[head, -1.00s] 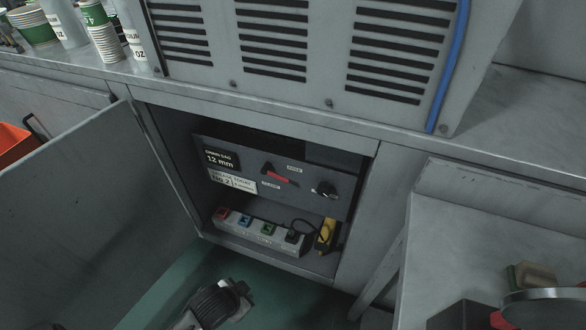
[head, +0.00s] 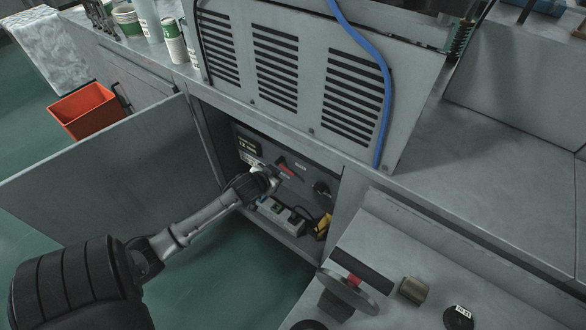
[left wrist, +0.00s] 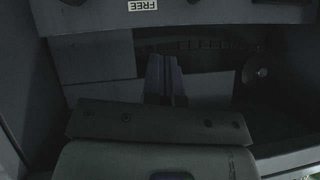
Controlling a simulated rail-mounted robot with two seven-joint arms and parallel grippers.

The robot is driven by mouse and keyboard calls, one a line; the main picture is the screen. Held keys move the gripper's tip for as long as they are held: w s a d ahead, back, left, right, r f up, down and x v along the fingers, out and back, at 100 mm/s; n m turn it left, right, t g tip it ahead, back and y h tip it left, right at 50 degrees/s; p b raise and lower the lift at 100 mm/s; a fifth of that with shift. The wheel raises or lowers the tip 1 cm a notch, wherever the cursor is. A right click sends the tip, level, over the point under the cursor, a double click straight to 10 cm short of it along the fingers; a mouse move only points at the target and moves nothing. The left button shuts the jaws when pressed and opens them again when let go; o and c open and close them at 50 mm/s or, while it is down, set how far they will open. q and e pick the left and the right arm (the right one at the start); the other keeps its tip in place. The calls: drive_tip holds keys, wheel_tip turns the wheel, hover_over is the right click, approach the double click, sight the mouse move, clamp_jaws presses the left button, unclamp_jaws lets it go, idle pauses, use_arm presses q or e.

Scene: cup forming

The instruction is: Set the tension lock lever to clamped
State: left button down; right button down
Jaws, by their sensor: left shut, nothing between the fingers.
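The tension lock lever (head: 285,169) is the red lever on the dark panel inside the open cabinet. It slants down to the right in the head view. My left gripper (head: 273,181) is shut and empty, inside the cabinet opening just below the lever. I cannot tell whether it touches the lever. In the dark left wrist view the closed fingers (left wrist: 164,78) point at the panel, and a label reading FREE (left wrist: 142,5) shows at the top edge. I cannot make out the lever there. My right gripper is not in view.
The cabinet door (head: 110,160) stands open on the left. A black knob (head: 322,188) is right of the lever. A power strip (head: 275,212) and a yellow item (head: 323,226) lie on the cabinet floor. A grey table (head: 390,270) with a wheel stands at right.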

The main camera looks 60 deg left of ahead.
use_arm(q)
drive_tip(key=shift+w+a+r, duration=0.1)
drive_tip(key=shift+r, duration=0.1)
drive_tip(key=shift+a, duration=0.1)
drive_tip(key=b, duration=0.5)
hover_over(287, 169)
drive_tip(key=s+d, duration=0.2)
drive_tip(key=d, duration=0.1)
wheel_tip(287, 169, down, 6)
drive_tip(key=f, duration=0.1)
drive_tip(key=a+f+b, duration=0.1)
drive_tip(key=f+b, duration=0.1)
drive_tip(key=shift+w+a+f, duration=0.15)
drive_tip(key=shift+w+a, duration=0.1)
drive_tip(key=shift+w, duration=0.1)
drive_tip(key=shift+d, duration=0.1)
